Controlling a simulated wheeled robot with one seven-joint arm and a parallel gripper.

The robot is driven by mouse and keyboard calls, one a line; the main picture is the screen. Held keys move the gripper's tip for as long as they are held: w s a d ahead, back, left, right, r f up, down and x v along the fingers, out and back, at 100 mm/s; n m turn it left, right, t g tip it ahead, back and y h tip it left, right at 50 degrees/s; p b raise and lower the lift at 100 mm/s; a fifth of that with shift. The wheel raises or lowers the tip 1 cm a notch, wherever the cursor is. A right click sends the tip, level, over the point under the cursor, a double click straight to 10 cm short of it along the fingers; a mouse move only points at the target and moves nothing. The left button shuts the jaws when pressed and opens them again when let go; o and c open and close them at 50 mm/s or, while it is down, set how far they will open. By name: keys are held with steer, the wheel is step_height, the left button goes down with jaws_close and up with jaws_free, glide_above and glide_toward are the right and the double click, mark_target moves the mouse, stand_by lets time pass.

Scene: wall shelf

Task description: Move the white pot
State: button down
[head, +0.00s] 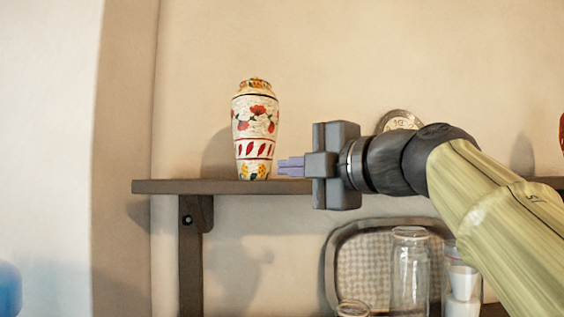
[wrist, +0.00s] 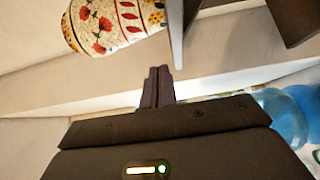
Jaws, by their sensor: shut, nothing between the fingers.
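The white pot (head: 255,130) is a tall lidded vase, off-white with red flowers and a yellow pattern at its foot. It stands upright near the left end of the dark wall shelf (head: 160,187). My gripper (head: 280,167) is just right of the pot's lower part, with its fingers pointing left. The fingers are shut and empty. I cannot tell whether the tips touch the pot. In the wrist view the pot (wrist: 110,22) is at the top left, partly cut off, beyond the shut fingers (wrist: 158,75).
A round silvery plate (head: 399,120) stands behind my arm, partly hidden. Below the shelf are a grey tray (head: 331,265), a clear glass jar (head: 410,270) and a container with white contents (head: 462,285). A blue object (head: 8,288) shows at lower left. The shelf's left end is clear.

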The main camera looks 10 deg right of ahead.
mark_target(253, 169)
steer(key=p+x, duration=0.1)
steer(key=x, duration=0.2)
steer(key=w+d+p+x, duration=0.1)
steer(key=x, duration=0.2)
steer(key=p+x, duration=0.1)
steer(key=x, duration=0.2)
steer(key=shift+w+d, duration=0.25)
steer(key=shift+w, duration=0.05)
steer(key=shift+w+d, duration=0.15)
steer(key=shift+w, duration=0.3)
steer(key=shift+s, duration=0.1)
